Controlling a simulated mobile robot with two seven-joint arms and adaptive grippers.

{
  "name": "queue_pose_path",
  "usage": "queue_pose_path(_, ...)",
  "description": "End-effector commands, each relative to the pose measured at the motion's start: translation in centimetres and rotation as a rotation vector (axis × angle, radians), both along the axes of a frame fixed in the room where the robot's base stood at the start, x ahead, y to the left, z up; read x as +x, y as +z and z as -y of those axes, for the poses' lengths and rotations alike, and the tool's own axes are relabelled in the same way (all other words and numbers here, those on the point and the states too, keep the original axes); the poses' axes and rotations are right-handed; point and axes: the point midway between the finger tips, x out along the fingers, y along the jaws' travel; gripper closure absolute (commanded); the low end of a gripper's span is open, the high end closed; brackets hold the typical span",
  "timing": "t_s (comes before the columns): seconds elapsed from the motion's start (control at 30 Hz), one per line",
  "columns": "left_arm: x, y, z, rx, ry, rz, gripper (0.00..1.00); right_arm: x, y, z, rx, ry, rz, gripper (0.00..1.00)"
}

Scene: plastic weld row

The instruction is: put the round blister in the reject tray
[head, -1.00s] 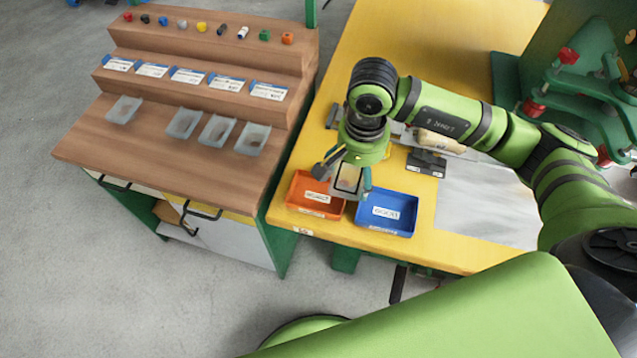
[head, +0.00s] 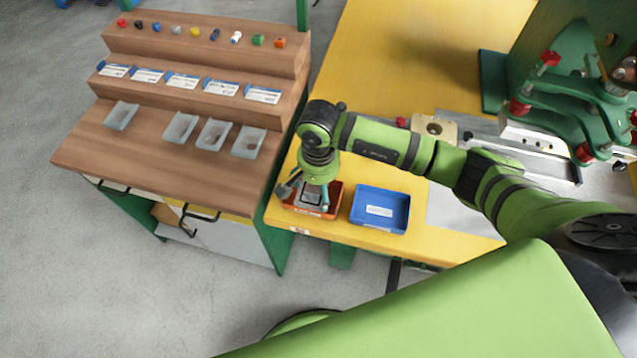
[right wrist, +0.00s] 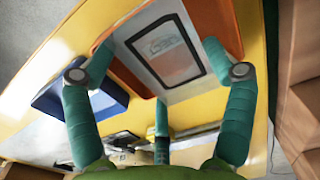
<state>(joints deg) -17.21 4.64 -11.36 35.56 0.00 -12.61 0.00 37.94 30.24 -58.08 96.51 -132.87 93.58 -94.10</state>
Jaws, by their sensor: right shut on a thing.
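My right gripper (head: 316,197) is shut on a blister (right wrist: 168,88), a pale pack with a dark-framed clear window in the right wrist view. The window looks four-sided there; I cannot make out a round outline. The orange reject tray (head: 290,207) is on the yellow table's front left corner, and the gripper is over it, hiding much of it and its label. In the right wrist view, orange tray (right wrist: 200,20) shows behind the pack. I cannot tell whether the pack touches the tray. My left gripper is not in view.
A blue tray (head: 380,209) with a white label stands just right of the orange one. A wooden stepped bench (head: 90,142) with several clear bins stands left. A green machine with red knobs (head: 590,100) is at the back right. The yellow table's (head: 400,60) back is clear.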

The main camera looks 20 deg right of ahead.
Motion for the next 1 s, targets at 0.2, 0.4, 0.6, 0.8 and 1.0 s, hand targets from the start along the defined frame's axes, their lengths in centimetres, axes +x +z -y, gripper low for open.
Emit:
queue_pose_path(0.2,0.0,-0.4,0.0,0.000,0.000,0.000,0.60,0.0,-0.3,0.0,-0.001,0.000,-0.001,0.00)
queue_pose_path(0.4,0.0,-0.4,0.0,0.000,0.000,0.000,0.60,0.0,-0.3,0.0,-0.001,-0.001,-0.001,0.00)
queue_pose_path(0.6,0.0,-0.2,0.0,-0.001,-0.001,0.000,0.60,0.0,-0.1,0.0,0.000,-0.001,-0.001,0.00)
queue_pose_path(0.8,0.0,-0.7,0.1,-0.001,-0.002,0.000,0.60,0.2,2.1,0.0,0.000,0.001,0.005,0.00)
queue_pose_path(1.0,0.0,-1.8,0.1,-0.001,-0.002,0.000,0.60,0.2,6.5,0.0,0.000,0.001,0.007,0.00)
